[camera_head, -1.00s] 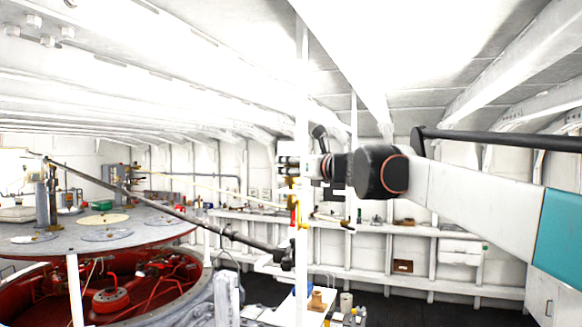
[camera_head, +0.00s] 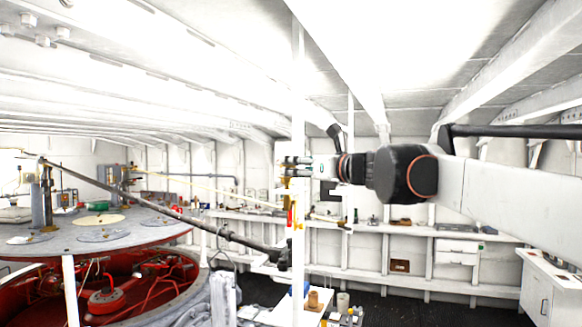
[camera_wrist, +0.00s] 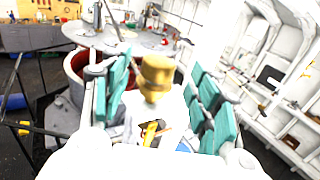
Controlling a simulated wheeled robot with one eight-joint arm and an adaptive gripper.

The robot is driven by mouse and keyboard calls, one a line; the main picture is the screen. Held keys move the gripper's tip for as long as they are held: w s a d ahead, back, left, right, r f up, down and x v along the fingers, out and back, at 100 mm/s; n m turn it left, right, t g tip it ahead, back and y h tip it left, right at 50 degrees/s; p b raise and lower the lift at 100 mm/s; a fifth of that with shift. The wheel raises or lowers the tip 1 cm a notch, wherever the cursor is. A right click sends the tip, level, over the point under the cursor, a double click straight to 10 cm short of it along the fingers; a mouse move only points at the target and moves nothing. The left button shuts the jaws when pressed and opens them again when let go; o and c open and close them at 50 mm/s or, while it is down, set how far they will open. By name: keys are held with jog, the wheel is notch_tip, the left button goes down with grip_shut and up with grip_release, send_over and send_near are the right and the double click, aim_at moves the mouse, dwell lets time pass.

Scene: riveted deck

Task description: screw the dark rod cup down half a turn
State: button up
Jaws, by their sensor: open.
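A brass cup-like fitting (camera_wrist: 156,75) stands between my fingers in the wrist view, with a narrower brass part below its head. My gripper (camera_wrist: 163,100) is open, its teal finger pads to either side of the fitting, with a gap visible on each side. In the head view my gripper (camera_head: 286,167) is level beside the white post, and small brass parts (camera_head: 289,180) show just under its fingertips. A long dark rod (camera_head: 160,207) slants down to the right and ends near the post. I cannot tell whether the brass fitting belongs to this rod.
A thin white post (camera_head: 299,90) stands right by my gripper. A round grey table (camera_head: 130,232) over a red well is on the left. A bench (camera_head: 312,312) with small parts is below, and a wall shelf (camera_head: 420,232) runs behind. The air at right is partly filled by my arm.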

jog(key=v, duration=0.6)
jog(key=shift+s, duration=0.1)
